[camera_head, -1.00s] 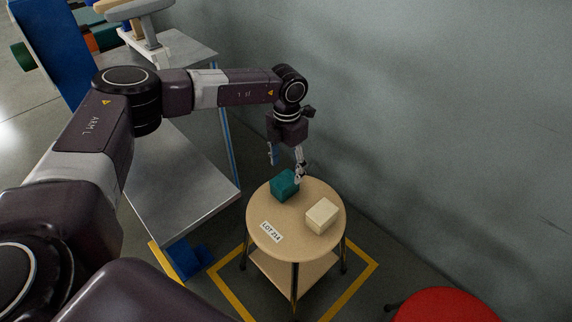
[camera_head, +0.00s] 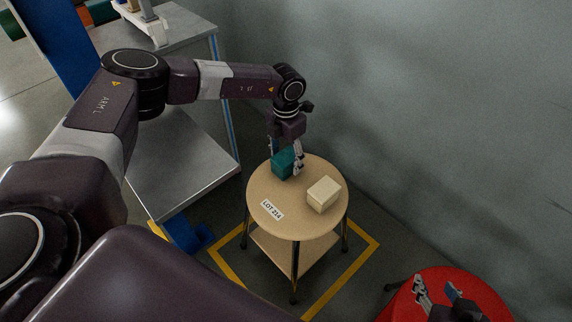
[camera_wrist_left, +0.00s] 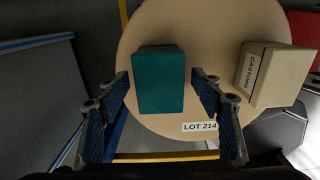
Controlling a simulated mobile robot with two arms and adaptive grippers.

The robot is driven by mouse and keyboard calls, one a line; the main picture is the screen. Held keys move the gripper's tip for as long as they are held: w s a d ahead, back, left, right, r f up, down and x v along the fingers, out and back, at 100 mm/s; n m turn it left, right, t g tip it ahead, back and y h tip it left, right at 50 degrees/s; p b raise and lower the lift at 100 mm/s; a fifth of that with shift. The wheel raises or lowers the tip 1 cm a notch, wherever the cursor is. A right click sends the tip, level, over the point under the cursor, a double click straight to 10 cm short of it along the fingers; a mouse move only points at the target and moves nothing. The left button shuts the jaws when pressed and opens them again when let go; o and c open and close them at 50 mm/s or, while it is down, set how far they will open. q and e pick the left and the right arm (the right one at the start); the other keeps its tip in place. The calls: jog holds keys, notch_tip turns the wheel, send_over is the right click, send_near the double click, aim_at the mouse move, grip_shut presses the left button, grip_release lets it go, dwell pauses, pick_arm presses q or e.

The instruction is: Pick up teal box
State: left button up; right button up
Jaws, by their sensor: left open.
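The teal box (camera_head: 284,163) stands on the round wooden stool top (camera_head: 265,191), near its back edge. My left gripper (camera_head: 285,157) points down at it and is open, with a finger on either side. In the left wrist view the teal box (camera_wrist_left: 160,80) lies between the two spread fingers (camera_wrist_left: 162,90); a gap shows on each side, so they seem not to touch it. My right gripper (camera_head: 438,290) shows at the bottom right with its fingers apart and nothing between them.
A cream box (camera_head: 324,193) labelled "CASTORS" sits right of the teal box. A "LOT 214" label (camera_head: 272,210) lies on the stool top. A metal shelf unit (camera_head: 190,170) stands to the left, a grey wall (camera_head: 430,130) behind, a red round seat (camera_head: 480,290) at lower right.

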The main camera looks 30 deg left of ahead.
pick_arm(q)
jog(key=shift+f, duration=0.2)
jog(key=c, duration=1.4)
jog(key=shift+o, duration=0.2)
jog(key=shift+r, duration=0.1)
